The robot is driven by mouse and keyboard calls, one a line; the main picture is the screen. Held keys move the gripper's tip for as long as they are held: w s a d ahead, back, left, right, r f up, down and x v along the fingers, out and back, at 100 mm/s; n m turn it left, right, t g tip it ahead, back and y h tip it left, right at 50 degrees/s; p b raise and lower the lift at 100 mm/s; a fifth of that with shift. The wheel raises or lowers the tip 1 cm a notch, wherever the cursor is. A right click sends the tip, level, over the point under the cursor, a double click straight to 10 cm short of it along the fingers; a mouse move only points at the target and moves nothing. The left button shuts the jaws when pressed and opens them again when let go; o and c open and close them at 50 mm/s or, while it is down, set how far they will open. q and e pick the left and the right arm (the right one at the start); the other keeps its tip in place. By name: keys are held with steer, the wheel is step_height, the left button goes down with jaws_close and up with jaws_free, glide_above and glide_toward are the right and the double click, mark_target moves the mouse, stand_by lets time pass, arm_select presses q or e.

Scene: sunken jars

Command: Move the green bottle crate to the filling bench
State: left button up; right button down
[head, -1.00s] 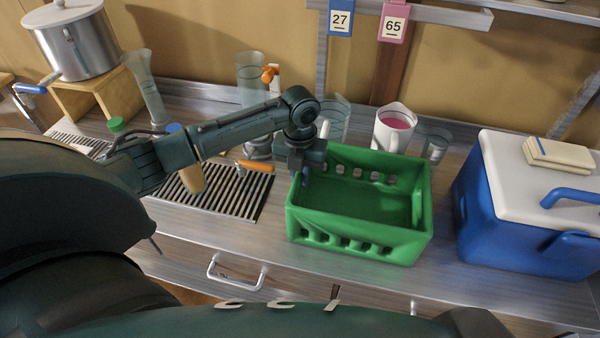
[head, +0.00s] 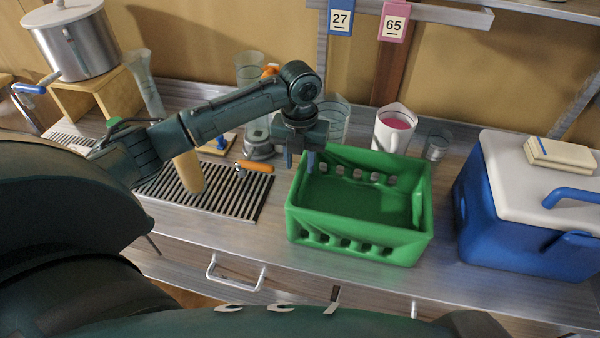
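The green bottle crate (head: 360,246) stands upright on the metal counter and looks empty, with slots in its walls. My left gripper (head: 299,164) is at the crate's left rim, pointing down. Its two fingers show apart with a gap between them, one left of the rim and one over the crate's inside. I cannot tell whether the fingers touch the wall. My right gripper is not in view. No surface in view is clearly marked as the filling bench.
A blue cooler (head: 500,220) with a white lid stands close right of the crate. A pink-filled jug (head: 393,130) and glass jars are behind it. A drain grate (head: 225,200) with an orange-handled tap (head: 255,166) lies left. A pot (head: 75,45) sits back left.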

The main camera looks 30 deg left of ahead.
arm_select(q)
step_height(320, 180, up, 7)
steer(key=shift+r+b, duration=0.15)
steer(key=shift+b, duration=0.15)
stand_by(0.5)
